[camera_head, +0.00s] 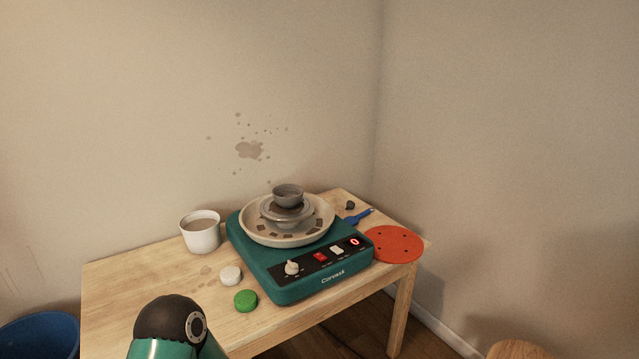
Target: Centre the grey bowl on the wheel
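The small grey bowl (288,190) sits upright on the wheel. The round wheel head (270,212) is grey with brown smears and lies inside a beige splash pan (256,234). The pan tops a teal wheel machine (299,291) with a knob, a red switch, a white switch and a red display. The bowl looks close to the wheel's middle, slightly toward the back; I cannot tell its exact offset. Part of one of my arms, a dark rounded joint with teal below, shows at the bottom left. Neither gripper is in view.
A white cup (202,239) of brownish liquid stands left of the machine. An orange disc (394,245) and a blue-handled tool (360,215) lie to the right. The table's left part (125,287) is clear.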

